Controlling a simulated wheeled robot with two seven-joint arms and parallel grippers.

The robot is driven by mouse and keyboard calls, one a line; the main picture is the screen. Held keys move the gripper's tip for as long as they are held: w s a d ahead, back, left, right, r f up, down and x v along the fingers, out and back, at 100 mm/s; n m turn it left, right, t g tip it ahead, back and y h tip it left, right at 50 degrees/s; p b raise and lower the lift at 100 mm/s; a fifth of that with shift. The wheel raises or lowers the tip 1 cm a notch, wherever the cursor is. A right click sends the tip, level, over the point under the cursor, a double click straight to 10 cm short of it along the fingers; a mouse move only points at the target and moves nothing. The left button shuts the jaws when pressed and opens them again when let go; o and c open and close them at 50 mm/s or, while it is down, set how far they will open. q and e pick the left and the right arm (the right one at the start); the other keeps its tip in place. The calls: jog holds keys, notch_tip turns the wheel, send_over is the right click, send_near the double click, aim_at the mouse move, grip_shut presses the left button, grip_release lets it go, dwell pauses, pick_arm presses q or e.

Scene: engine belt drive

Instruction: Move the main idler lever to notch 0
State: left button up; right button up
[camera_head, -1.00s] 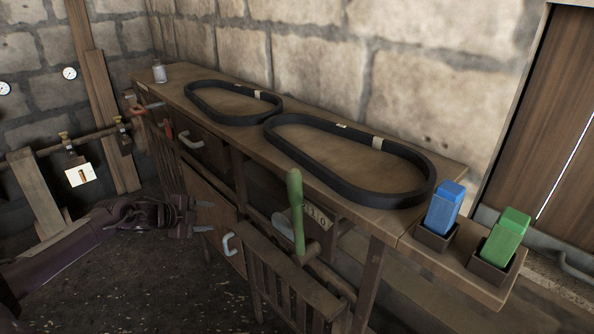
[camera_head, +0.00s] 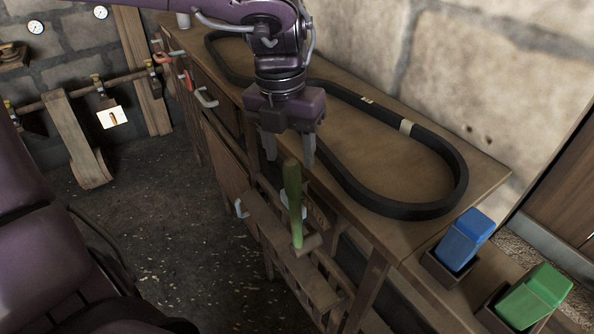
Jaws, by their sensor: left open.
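The lever with a green handle (camera_head: 293,203) stands nearly upright in front of the workbench, above a slatted wooden frame. Its top leans slightly left. My left gripper (camera_head: 289,151) points down just above and around the handle's top end. Its two fingers are apart, one on each side of the top in the picture; I cannot tell whether they touch it. My right gripper is not in view.
A black belt (camera_head: 440,206) lies on the workbench (camera_head: 484,178) close behind the lever. A blue block (camera_head: 463,239) and a green block (camera_head: 538,296) stand in holders at the right. Grey drawer handles project from the bench front. The floor (camera_head: 165,235) at left is clear.

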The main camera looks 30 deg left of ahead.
aim_at(292, 181)
pick_arm(q)
jog(key=f, duration=0.4)
jog(key=f+p, duration=0.1)
jog(key=f, duration=0.2)
jog(key=shift+d+f, duration=0.1)
jog(key=shift+d, duration=0.2)
grip_shut()
